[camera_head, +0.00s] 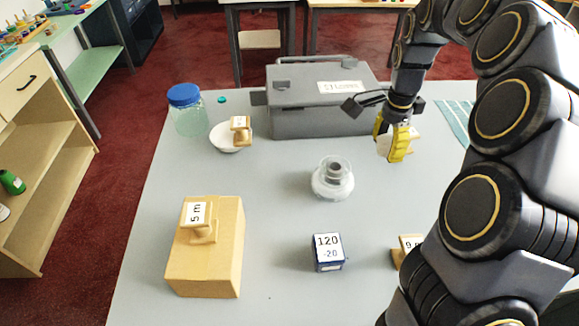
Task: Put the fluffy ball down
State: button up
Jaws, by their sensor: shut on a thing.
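My gripper (393,148) has yellow fingers and is at the back right of the grey table (275,230), in front of the right end of the grey case. It is shut on a pale, cream-white thing, which I take for the fluffy ball (384,147). The fingers hide much of the ball, and its texture is too small to make out. I cannot tell whether the ball touches the table or hangs just above it.
A clear glass vessel (333,181) stands mid-table. A grey case (300,122), blue-lidded jar (188,112) and white bowl with a wooden stamp (241,130) are behind. A cardboard box (225,262), blue block (328,252) and another stamp (405,248) are in front.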

jog(key=shift+n, duration=0.9)
jog(key=w+a, duration=0.1)
jog(key=a, duration=0.2)
jog(key=w+a, duration=0.2)
jog(key=a, duration=0.1)
jog(key=w+a, duration=0.1)
jog(key=a, duration=0.2)
jog(key=shift+w, duration=0.4)
jog(key=w+a+n, duration=0.2)
jog(key=a, duration=0.7)
jog(key=n, duration=0.4)
send_over(195, 182)
jog(key=f, duration=0.1)
notch_tip(195, 182, down, 6)
jog(key=shift+s+a+r, duration=0.1)
jog(key=shift+r, duration=0.1)
jog(key=shift+f, duration=1.9)
jog(key=shift+f, duration=0.15)
jog(key=o, duration=0.8)
jog(key=shift+c, duration=0.2)
